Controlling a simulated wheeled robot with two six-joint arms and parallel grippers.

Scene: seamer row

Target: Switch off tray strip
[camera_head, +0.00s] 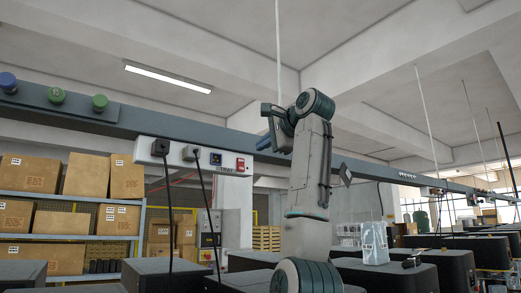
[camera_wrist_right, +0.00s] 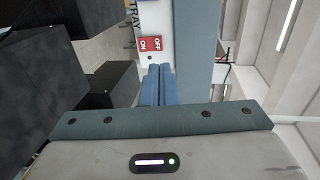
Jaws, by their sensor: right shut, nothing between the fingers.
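The tray strip (camera_head: 182,153) is a white power strip on the grey overhead rail, lettered TRAY, with two black plugs in it. Its red switch (camera_head: 240,164) is at the right end. In the right wrist view the red switch (camera_wrist_right: 150,44) shows ON and OFF lettering, with a small dark dot beside it. My right gripper (camera_head: 264,143) is up by the rail, just right of the switch. In the right wrist view its blue fingers (camera_wrist_right: 159,72) are shut together and empty, with their tips close to the switch; I cannot tell if they touch. My left gripper is not in view.
The grey rail (camera_head: 120,120) runs across, with blue and green round knobs at its left. Black cords hang from the plugs. Shelves of cardboard boxes (camera_head: 87,175) stand at the left. Black machines (camera_head: 400,275) line the lower right, one with a clear bag (camera_head: 375,245) on it.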

